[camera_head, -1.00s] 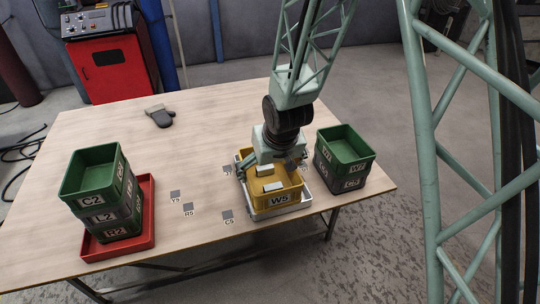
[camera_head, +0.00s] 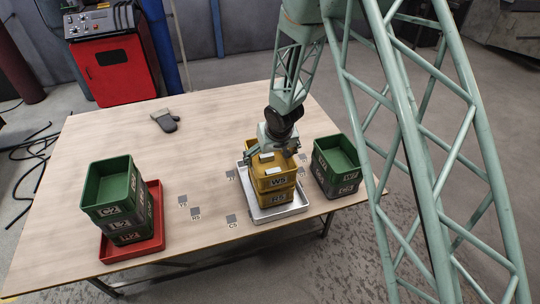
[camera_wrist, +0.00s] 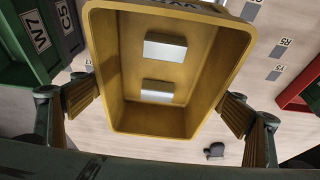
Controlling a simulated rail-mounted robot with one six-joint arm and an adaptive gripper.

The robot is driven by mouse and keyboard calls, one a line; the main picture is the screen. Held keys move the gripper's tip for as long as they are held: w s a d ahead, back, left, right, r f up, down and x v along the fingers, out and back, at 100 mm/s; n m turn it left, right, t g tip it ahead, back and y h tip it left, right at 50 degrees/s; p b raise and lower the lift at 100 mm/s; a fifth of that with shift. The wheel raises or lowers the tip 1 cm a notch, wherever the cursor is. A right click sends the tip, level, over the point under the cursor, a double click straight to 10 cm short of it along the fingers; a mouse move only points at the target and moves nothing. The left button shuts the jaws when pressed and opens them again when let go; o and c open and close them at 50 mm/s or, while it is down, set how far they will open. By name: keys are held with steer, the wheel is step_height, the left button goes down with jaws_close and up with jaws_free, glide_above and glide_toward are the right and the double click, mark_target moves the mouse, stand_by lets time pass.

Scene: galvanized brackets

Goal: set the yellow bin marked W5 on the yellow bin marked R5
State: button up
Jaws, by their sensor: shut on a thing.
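The yellow bin marked W5 (camera_head: 277,181) is upright in the head view, directly above the yellow bin marked R5 (camera_head: 278,198). I cannot tell whether they touch or a small gap remains. R5 stands on the pale metal tray (camera_head: 283,213). My gripper (camera_head: 274,150) is over W5 and shut on it, with a finger at each of two opposite sides. In the wrist view my gripper (camera_wrist: 160,106) spans W5 (camera_wrist: 125,55), which holds two grey metal pieces (camera_wrist: 165,48). W5 hides R5 there.
A green bin (camera_head: 337,156) on a grey bin stands close to the right of the tray. A stack topped by green bin C2 (camera_head: 112,188) stands on a red tray (camera_head: 156,205) at left. A glove (camera_head: 165,120) lies at the back. The table's middle is clear except for flat markers.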

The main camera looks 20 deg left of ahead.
mark_target(270, 164)
steer(key=shift+w+a+p, duration=0.25)
steer(key=shift+w+p, duration=0.25)
steer(key=shift+w, duration=0.2)
steer(key=shift+w+a+p, duration=0.1)
steer(key=shift+w+p, duration=0.25)
steer(key=shift+p, duration=0.1)
step_height(270, 164, down, 4)
steer(key=b, duration=0.3)
steer(key=shift+r, duration=0.15)
steer(key=shift+f+b, duration=0.6)
steer(key=shift+b, duration=0.15)
steer(key=o, duration=0.8)
steer(key=shift+r, duration=0.15)
